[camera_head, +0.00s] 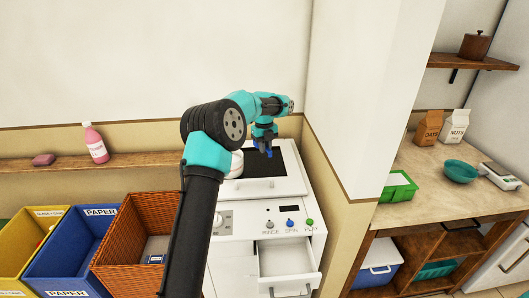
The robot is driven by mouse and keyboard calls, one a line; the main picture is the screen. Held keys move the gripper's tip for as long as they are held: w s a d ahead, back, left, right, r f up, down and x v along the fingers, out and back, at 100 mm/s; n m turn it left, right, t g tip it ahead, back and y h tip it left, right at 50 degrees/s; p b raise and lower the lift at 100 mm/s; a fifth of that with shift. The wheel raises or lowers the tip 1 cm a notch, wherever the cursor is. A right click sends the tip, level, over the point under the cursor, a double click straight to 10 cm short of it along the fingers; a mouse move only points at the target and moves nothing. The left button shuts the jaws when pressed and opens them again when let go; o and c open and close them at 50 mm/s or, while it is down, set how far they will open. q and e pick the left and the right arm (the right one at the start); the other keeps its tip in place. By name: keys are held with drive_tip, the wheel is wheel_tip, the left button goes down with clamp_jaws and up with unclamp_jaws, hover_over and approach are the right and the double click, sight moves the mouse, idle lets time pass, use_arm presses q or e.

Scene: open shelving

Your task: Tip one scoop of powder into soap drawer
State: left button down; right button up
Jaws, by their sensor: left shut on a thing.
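The white washing machine (235,252) stands in the middle. Its soap drawer (287,262) is pulled open at the front, and its pale inside looks empty. My left gripper (263,146) is above the machine's top, over a dark panel (259,166). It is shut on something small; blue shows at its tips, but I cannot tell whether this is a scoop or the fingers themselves. A white round container (236,164) stands beside the panel, partly hidden by my arm. I see no powder. My right gripper is out of view.
Knobs marked RINSE and SPIN and a green knob (309,222) sit above the drawer. A wicker basket (128,228) and a blue PAPER bin (75,245) stand at left.

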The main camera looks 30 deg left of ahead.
use_arm(q)
drive_tip(key=s+a+r+n+t+h, duration=0.1)
drive_tip(key=a+r+n+h, duration=0.1)
drive_tip(key=a+r+n, duration=0.5)
wheel_tip(320, 180, up, 2)
drive_tip(key=r+n+t, duration=0.1)
drive_tip(key=n+t, duration=0.4)
drive_tip(key=n, duration=0.8)
hover_over(236, 159)
drive_tip(key=shift+d+f, duration=0.1)
drive_tip(key=shift+f, duration=0.15)
drive_tip(key=shift+f, duration=0.25)
drive_tip(key=shift+f, duration=5.35)
drive_tip(key=shift+r, duration=0.1)
wheel_tip(236, 159, up, 10)
drive_tip(key=shift+w+d, duration=0.1)
